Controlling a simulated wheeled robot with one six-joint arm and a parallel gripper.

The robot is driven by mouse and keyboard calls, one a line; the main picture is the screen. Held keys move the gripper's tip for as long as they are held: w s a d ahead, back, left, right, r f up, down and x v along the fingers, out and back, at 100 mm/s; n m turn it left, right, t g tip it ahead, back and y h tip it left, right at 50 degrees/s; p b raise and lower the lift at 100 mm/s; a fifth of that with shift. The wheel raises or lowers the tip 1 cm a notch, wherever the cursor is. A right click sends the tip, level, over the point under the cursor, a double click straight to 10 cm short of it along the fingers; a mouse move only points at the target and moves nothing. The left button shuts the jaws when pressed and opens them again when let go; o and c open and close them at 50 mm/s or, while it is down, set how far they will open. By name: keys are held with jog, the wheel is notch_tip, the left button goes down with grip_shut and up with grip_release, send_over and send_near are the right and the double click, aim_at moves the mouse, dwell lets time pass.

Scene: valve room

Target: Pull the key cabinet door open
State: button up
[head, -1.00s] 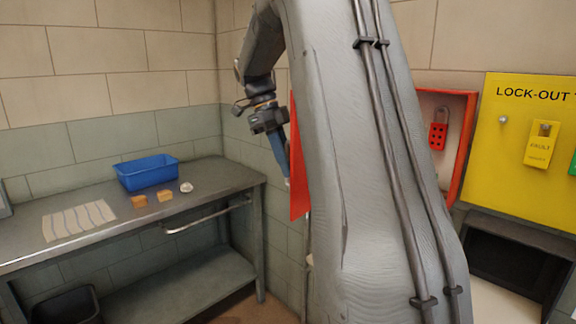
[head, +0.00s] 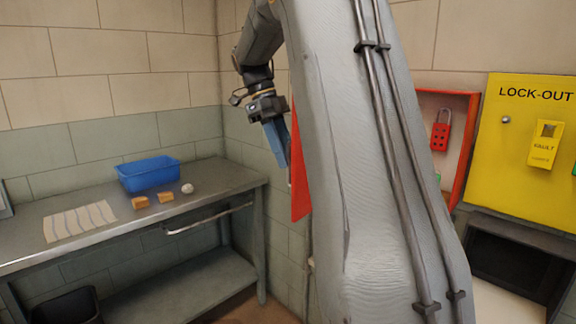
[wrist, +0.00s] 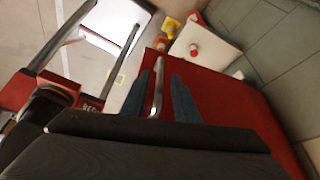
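The red key cabinet door (head: 300,170) stands swung out from the wall, seen nearly edge-on in the head view; my arm hides much of it. The open cabinet (head: 460,150) shows to the right of my arm. In the wrist view the red door face (wrist: 230,110) carries a silver bar handle (wrist: 157,90). My gripper (head: 284,164) is at the left side of the door. In the wrist view its two blue fingers (wrist: 163,75) are apart, with the handle showing between them and gaps beside it. I cannot tell how deep the handle sits between them.
On the left, a metal bench (head: 225,180) holds a blue bin (head: 148,175), small blocks and a white round item. A dark bin (head: 68,308) stands below.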

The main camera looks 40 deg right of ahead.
jog(key=v, duration=0.4)
jog(key=shift+w+a+r+b, duration=0.1)
jog(key=shift+r+b, duration=0.2)
jog(key=shift+r, duration=0.05)
jog(key=s+a+f+n+t, duration=0.1)
jog(key=s+a+f+n, duration=0.1)
jog(key=a+f+n, duration=0.5)
jog(key=s+a+f+n+t, duration=0.1)
jog(key=s+a+f+n, duration=0.1)
jog(key=a+f+n, duration=0.55)
jog(key=s+a+f+n+t+y, duration=0.1)
jog(key=s+a+f+n, duration=0.2)
jog(key=s+f+n, duration=0.4)
jog(key=s+a+f+n+t+y, duration=0.1)
jog(key=s+a+f+n, duration=0.3)
jog(key=s+f+n, duration=0.4)
jog(key=shift+f+n+t, duration=0.3)
jog(key=shift+f+n, duration=0.1)
jog(key=shift+n, duration=0.15)
